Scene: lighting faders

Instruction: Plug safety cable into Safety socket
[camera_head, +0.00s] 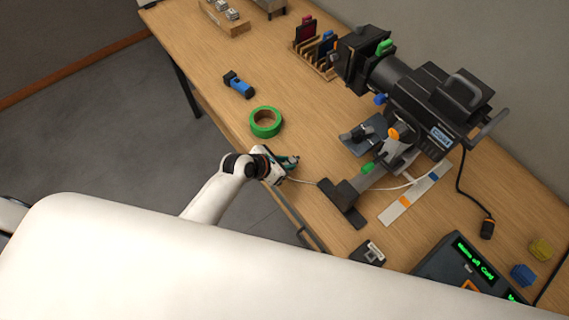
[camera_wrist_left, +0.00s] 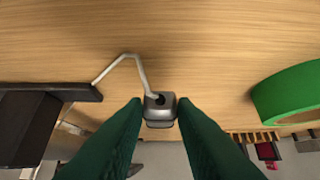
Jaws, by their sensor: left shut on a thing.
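The white cable (camera_head: 330,184) runs from my left gripper (camera_head: 284,172) across the black lamp stand (camera_head: 347,200) toward the lamp's right. In the left wrist view the cable (camera_wrist_left: 131,62) bends and enters a small grey plug-like end (camera_wrist_left: 159,104). My left gripper's dark green fingers (camera_wrist_left: 160,122) are shut on this end, above the table near its front edge. A small grey and black box (camera_head: 369,253) lies on the table at the front; I cannot tell whether it is the Safety socket. My right gripper is not in view.
A stage lamp (camera_head: 430,105) stands at the back right. A green tape roll (camera_head: 265,122) and blue torch-like tool (camera_head: 238,85) lie left of the lamp. A console (camera_head: 450,262) with green text sits front right.

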